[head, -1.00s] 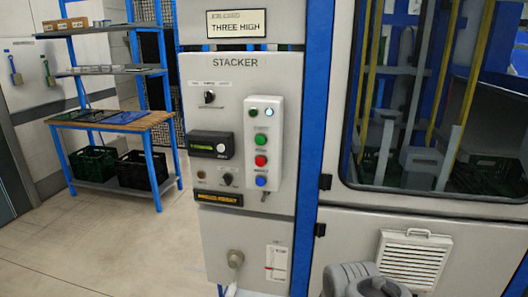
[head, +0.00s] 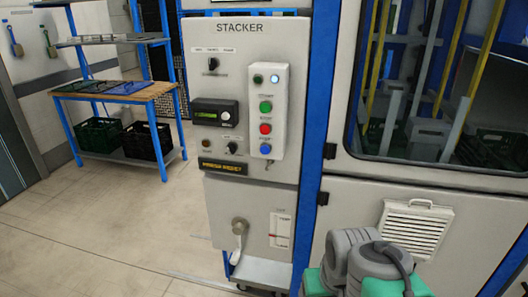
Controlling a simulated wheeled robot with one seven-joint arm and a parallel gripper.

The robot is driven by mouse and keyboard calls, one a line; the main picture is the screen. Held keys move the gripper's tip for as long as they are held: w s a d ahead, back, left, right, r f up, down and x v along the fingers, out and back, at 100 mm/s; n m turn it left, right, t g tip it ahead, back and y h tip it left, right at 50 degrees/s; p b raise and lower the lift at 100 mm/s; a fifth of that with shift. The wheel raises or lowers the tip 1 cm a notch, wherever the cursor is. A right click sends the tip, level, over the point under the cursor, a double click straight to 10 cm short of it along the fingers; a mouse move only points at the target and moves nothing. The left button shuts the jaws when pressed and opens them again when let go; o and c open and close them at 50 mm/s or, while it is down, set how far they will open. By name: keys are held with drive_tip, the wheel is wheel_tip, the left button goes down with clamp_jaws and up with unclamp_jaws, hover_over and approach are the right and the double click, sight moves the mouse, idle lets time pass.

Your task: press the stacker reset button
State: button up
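The stacker panel (head: 229,104) is a grey cabinet front headed STACKER, left of centre in the head view. On it a raised white button box (head: 281,87) carries a lit white lamp at top right and a dark one beside it. Below these are a green button (head: 266,106), a red button (head: 265,129) and a blue button (head: 265,149). Their small labels are too blurred to read, so I cannot tell which is reset. Grey and teal links of my arm show at bottom right, well below and right of the buttons. My gripper is not in view.
A blue post (head: 322,120) stands right of the panel, then a windowed machine wall with a vent grille (head: 415,228). The floor (head: 120,225) left of the panel is clear.

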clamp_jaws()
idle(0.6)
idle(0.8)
